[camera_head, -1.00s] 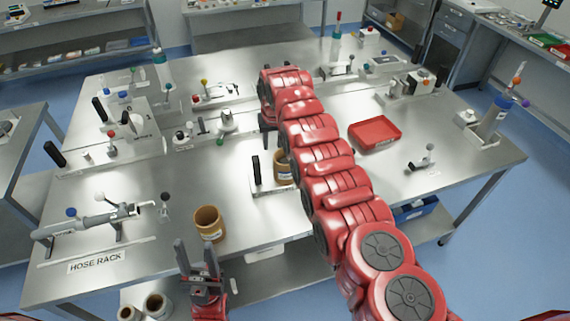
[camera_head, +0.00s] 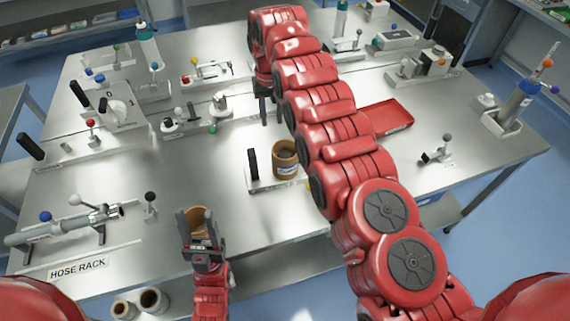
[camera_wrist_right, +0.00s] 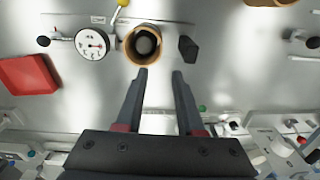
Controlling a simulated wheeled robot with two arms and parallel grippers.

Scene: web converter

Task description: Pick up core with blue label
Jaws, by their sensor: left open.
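A tan, open-topped core (camera_head: 199,216) stands near the front edge of the table. My left gripper (camera_head: 201,218) is open, its fingers overlapping the core's two sides in the head view. Contact cannot be told, and the core's lower front and any label are hidden. A second tan core (camera_head: 284,157) with a pale, bluish label stands on a small fixture; it also shows in the right wrist view (camera_wrist_right: 143,44). My right gripper (camera_wrist_right: 160,76) is open and empty, its fingertips below that core in the picture. In the head view the right gripper is partly hidden behind its arm.
A black-handled post (camera_head: 252,164) stands beside the second core. A hose rack (camera_head: 78,268) with a grey tool lies at left. A red tray (camera_head: 388,117) is at right. More cores (camera_head: 152,299) sit below the table's front edge. Bare metal lies around the table's middle.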

